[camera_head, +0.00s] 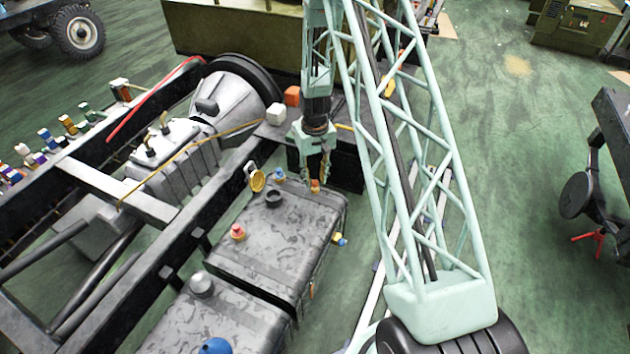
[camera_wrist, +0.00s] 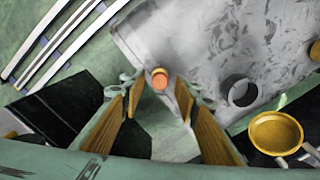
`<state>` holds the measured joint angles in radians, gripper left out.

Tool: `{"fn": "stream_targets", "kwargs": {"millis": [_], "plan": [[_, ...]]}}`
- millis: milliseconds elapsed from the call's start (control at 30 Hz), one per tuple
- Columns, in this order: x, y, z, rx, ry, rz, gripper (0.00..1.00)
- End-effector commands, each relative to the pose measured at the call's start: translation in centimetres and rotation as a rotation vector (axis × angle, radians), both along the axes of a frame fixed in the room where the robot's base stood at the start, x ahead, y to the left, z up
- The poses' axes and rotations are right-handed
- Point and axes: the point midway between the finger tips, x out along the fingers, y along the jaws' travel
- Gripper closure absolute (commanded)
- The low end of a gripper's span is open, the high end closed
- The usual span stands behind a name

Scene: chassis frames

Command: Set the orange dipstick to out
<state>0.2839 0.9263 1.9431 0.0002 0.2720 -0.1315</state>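The orange dipstick (camera_head: 315,184) stands at the far right corner of the grey tank (camera_head: 262,262). In the wrist view its round orange top (camera_wrist: 160,80) shows between and just beyond the fingertips. My gripper (camera_head: 317,170) points down right above it in the head view. In the wrist view the two wood-coloured fingers of my gripper (camera_wrist: 158,88) are apart, with a clear gap on both sides of the dipstick top. The lower part of the dipstick is hidden from above.
On the tank are an open filler neck (camera_head: 273,198) with a yellow cap (camera_head: 257,181), a red knob (camera_head: 238,232) and a blue-topped fitting (camera_head: 279,175). A black box (camera_head: 345,160) stands behind the tank.

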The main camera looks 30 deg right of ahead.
Motion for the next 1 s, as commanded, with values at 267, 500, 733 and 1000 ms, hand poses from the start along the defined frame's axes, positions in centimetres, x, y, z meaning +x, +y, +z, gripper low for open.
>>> {"fn": "stream_targets", "kwargs": {"millis": [267,500,733,1000], "plan": [[-0.03,0.00,-0.92,0.000,0.001,0.000,0.71],[-0.02,0.00,-0.92,0.000,0.000,0.000,0.71],[-0.01,0.00,-0.90,0.000,0.000,0.000,0.90],[0.01,0.00,-0.72,0.000,0.000,0.000,1.00]]}}
